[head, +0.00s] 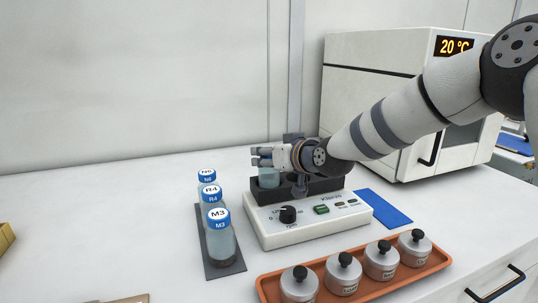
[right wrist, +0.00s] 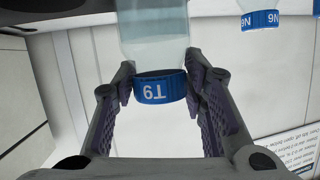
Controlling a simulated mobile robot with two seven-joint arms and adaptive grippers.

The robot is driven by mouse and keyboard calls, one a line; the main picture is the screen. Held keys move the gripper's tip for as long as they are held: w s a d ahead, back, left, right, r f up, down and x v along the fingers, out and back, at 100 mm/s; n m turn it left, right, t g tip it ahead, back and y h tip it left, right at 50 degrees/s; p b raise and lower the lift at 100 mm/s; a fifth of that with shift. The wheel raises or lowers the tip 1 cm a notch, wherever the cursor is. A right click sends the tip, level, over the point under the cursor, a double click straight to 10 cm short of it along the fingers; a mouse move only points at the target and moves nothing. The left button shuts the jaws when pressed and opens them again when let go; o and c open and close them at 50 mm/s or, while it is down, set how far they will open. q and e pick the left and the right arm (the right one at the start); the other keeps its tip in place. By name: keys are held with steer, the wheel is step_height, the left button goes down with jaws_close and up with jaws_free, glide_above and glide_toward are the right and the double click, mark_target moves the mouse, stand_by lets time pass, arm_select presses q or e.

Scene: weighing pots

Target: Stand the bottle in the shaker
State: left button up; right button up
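The shaker (head: 312,220) is a white box with a black knob and a dark holder (head: 325,185) on top. A clear bottle (head: 268,178) with pale blue contents is upright at the left part of the holder. Its lower end is hidden by the holder's front wall, so I cannot tell whether it rests on the bottom. My right gripper (head: 262,157) is at the bottle's top. In the right wrist view its fingers (right wrist: 160,82) close on both sides of the bottle (right wrist: 153,35) at its blue cap, marked T9 (right wrist: 160,88). My left gripper is not in view.
Bottles N6 (head: 207,177), R4 (head: 211,195) and M3 (head: 220,240) stand on a dark strip left of the shaker. An orange tray (head: 330,296) with several lidded grey pots lies in front. A blue mat (head: 384,208) and a white oven (head: 372,115) are to the right.

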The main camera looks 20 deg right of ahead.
steer(key=shift+o, duration=0.7)
steer(key=shift+s+r, duration=0.1)
steer(key=shift+r, duration=0.25)
arm_select(q)
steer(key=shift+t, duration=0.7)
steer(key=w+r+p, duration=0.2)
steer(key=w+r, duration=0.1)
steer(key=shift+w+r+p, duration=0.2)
steer(key=shift+p, duration=0.15)
arm_select(e)
steer(key=v, duration=1.1)
steer(key=shift+s, duration=0.4)
steer(key=shift+d, duration=0.1)
